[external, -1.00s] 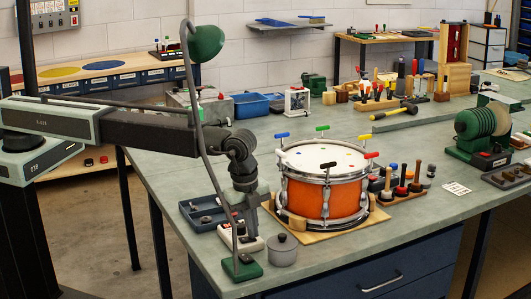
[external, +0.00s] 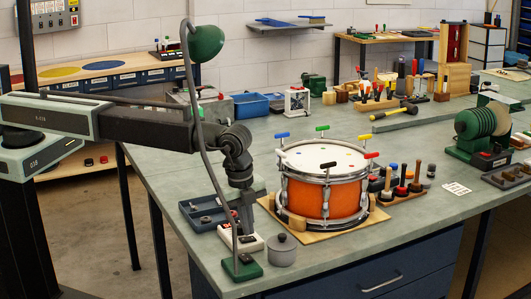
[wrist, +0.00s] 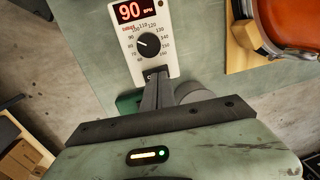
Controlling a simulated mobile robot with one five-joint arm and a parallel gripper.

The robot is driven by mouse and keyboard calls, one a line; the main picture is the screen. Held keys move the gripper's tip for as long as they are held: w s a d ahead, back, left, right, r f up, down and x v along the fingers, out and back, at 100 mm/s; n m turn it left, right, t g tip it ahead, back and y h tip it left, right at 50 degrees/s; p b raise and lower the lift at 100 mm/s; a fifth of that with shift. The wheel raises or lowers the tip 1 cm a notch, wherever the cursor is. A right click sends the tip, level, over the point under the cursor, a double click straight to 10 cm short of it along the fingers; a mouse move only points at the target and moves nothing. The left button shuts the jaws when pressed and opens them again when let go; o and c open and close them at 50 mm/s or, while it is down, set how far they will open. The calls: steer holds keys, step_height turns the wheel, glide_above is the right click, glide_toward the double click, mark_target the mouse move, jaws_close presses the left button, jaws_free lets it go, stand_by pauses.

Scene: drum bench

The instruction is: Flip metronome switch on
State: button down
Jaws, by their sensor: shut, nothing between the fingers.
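The metronome (external: 226,237) is a small white box on the near left of the bench. In the wrist view its white face (wrist: 171,62) shows a lit red "90 BPM" display (wrist: 130,11) and a black dial (wrist: 148,43). A small dark switch (wrist: 154,72) sits at the near end of the face, mostly hidden by my fingers, so its position cannot be told. My gripper (external: 247,232) points down at the metronome, its fingers shut and empty. In the wrist view the fingertips (wrist: 158,77) overlap the switch area; contact cannot be told.
An orange drum (external: 325,198) on a wooden board stands close on the right. A lidded grey pot (external: 283,252) and the green lamp base (external: 243,270) are at the near side. A blue-grey tray (external: 200,212) lies behind left. The lamp's stem crosses in front of my arm.

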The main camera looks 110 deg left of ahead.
mark_target(253, 237)
step_height(253, 237, up, 13)
steer(key=w+a+p, duration=0.1)
steer(key=p, duration=1.1)
steer(key=shift+a, duration=0.1)
steer(key=s+a+f+n+b, duration=0.1)
steer(key=s+f+n+b, duration=0.1)
steer(key=s, duration=0.8)
steer(key=s+f+n+b, duration=0.2)
steer(key=s+n, duration=0.2)
steer(key=s, duration=0.6)
steer(key=s+a+f+n+g+h+b, duration=0.1)
steer(key=s+f+n+b, duration=0.1)
steer(key=s, duration=0.8)
steer(key=shift+a+f+n+b, duration=0.35)
steer(key=shift+f+n, duration=0.15)
steer(key=c, duration=2.1)
jaws_free()
steer(key=shift+s, duration=0.1)
steer(key=shift+c, duration=0.2)
